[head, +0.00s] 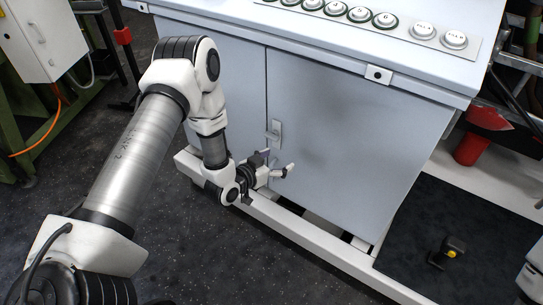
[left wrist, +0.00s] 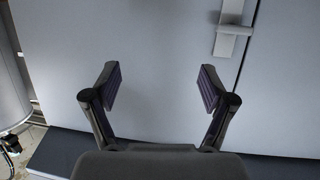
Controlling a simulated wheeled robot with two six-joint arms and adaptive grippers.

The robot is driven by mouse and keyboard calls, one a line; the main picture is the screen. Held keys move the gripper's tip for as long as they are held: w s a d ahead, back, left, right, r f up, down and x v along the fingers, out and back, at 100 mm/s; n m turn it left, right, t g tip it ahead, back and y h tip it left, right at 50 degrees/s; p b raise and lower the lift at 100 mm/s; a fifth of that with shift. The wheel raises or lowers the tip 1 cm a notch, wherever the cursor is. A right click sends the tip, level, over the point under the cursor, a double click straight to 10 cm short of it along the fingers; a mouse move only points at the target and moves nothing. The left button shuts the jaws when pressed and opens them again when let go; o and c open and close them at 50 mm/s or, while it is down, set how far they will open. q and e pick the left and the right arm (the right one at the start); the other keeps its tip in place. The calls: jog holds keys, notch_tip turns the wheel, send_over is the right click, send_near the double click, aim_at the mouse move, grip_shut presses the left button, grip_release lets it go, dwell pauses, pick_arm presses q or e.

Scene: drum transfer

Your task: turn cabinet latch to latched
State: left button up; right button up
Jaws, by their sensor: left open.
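The cabinet (head: 340,145) is pale grey with two doors and a vertical seam between them. Its latch (head: 275,132) is a small light metal plate with a handle beside the seam. In the left wrist view the latch (left wrist: 234,30) is at the upper right, and its handle lies roughly crosswise on the plate. My left gripper (head: 280,164) is open and empty, just below the latch and apart from it. In the left wrist view its two fingers (left wrist: 160,88) are spread in front of the plain door, left of and below the latch. My right gripper does not show.
A panel with several round buttons (head: 387,20) is on the cabinet's sloping top. A white base rail (head: 300,225) runs along the cabinet's foot. A dark mat (head: 480,225) with a small black and yellow device (head: 447,252) lies at right. A red object (head: 470,148) stands behind it.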

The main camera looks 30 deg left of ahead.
pick_arm(q)
jog(key=w+a+f+t+b, duration=0.2)
jog(key=w+a+f+b, duration=0.1)
jog(key=a+f+b, duration=0.1)
jog(key=n+t+y+b, duration=0.1)
jog(key=t+y+b, duration=0.1)
jog(key=b, duration=0.6)
send_near(270, 139)
jog(key=w, duration=0.3)
jog(key=shift+w, duration=0.55)
jog(key=w, duration=0.2)
jog(key=w+b, duration=0.1)
jog(key=w, duration=0.4)
jog(key=shift+d+b, duration=0.35)
jog(key=c, duration=1.2)
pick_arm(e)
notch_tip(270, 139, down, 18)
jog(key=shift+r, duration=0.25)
